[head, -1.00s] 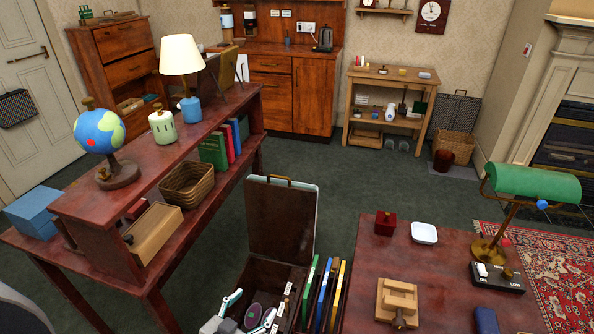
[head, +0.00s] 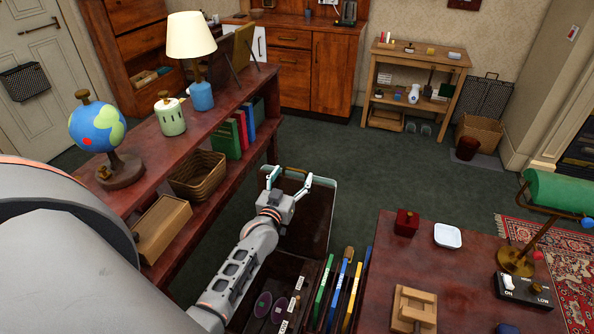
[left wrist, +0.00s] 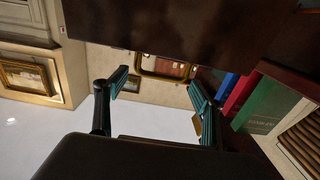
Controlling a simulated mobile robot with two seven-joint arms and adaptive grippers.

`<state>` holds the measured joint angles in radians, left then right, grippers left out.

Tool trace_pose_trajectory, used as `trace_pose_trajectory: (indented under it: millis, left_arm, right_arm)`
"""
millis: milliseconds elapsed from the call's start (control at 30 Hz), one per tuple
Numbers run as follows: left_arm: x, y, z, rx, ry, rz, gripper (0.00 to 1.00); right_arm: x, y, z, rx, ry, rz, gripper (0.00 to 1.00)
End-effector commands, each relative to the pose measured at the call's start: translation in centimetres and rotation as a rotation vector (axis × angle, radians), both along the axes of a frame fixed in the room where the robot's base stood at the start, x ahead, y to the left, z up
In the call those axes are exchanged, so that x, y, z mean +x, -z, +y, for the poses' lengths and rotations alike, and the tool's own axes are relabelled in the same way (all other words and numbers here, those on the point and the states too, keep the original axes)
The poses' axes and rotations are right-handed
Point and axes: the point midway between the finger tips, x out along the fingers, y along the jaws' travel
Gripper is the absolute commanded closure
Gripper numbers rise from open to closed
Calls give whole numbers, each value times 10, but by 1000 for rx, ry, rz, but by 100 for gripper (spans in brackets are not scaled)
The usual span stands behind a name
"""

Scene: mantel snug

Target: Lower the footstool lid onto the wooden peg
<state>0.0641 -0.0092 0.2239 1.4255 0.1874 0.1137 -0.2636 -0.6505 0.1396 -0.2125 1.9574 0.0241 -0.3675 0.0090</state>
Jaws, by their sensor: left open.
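The footstool is a dark box with its lid (head: 318,222) standing raised at the back, dark inside with a pale rim. A small handle shows at the lid's top edge. My left gripper (head: 290,178) is open and appears in front of that top edge; I cannot tell whether it touches the lid. In the left wrist view its teal fingers (left wrist: 157,92) are apart with nothing clearly held between them. A small brown piece (head: 349,253) beside the upright coloured files may be the wooden peg, but I cannot be sure. My right gripper is not in view.
A red-brown shelf unit (head: 225,160) with a globe (head: 97,130), lamp and basket stands left of the footstool. A desk (head: 455,285) with a green lamp (head: 560,192), white dish (head: 447,236) and red box (head: 406,222) stands right. Carpet beyond the lid is clear.

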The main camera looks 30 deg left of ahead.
Motion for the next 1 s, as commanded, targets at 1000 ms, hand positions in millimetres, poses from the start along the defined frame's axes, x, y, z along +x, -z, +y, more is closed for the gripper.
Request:
trace_pose_trajectory:
  millis: [1000]
  left_arm:
    - [30, 2, 7, 4, 2, -8, 50]
  right_arm:
    - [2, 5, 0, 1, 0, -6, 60]
